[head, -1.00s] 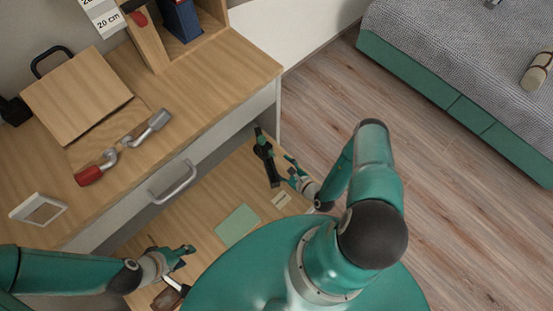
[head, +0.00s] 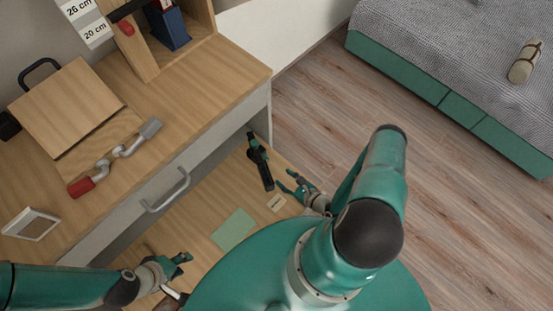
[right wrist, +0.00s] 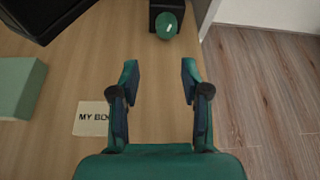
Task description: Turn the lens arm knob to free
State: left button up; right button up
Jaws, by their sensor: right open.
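A black device (head: 259,163) with green parts lies or stands on a lower wooden surface in the head view. In the right wrist view a green oval knob (right wrist: 165,25) with a small white mark sits on a dark block at the top. I cannot read any setting on it. My right gripper (head: 287,182) is to the right of the device and apart from it. In the right wrist view its two fingers (right wrist: 159,80) are spread and empty, with the knob beyond their tips. My left gripper (head: 184,265) is at the lower left, its fingers apparently apart and empty.
A "MY BO…" card (right wrist: 92,118) and a green block (right wrist: 20,88) lie left of my right gripper. The desk (head: 200,95) with its drawer handle (head: 166,190) rises at the left. Open floor (head: 310,120) and a bed (head: 440,95) are at the right.

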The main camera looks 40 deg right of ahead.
jog(key=a+m+y, duration=0.1)
jog(key=a+r+m+y, duration=0.1)
jog(key=shift+s+a+m, duration=0.1)
jog(key=shift+a+m, duration=0.05)
jog(key=shift+m, duration=0.25)
jog(key=m+b, duration=0.1)
jog(key=s+d+m+y+b, duration=0.1)
jog(key=shift+s+d+r+y+b, duration=0.1)
jog(key=shift+s+r+y+b, duration=0.1)
jog(key=shift+y+b, duration=0.15)
jog(key=d+b, duration=0.1)
jog(key=s+d+b, duration=0.1)
jog(key=d, duration=0.1)
jog(key=s+d+b, duration=0.1)
jog(key=d, duration=0.1)
jog(key=shift+s+d+f, duration=0.2)
jog(key=shift+s+d, duration=0.05)
jog(key=x, duration=0.5)
jog(key=b+x, duration=0.1)
jog(key=x, duration=0.5)
jog(key=d+x, duration=0.1)
jog(key=x, duration=0.4)
jog(key=shift+w, duration=0.4)
jog(key=shift+c, duration=0.2)
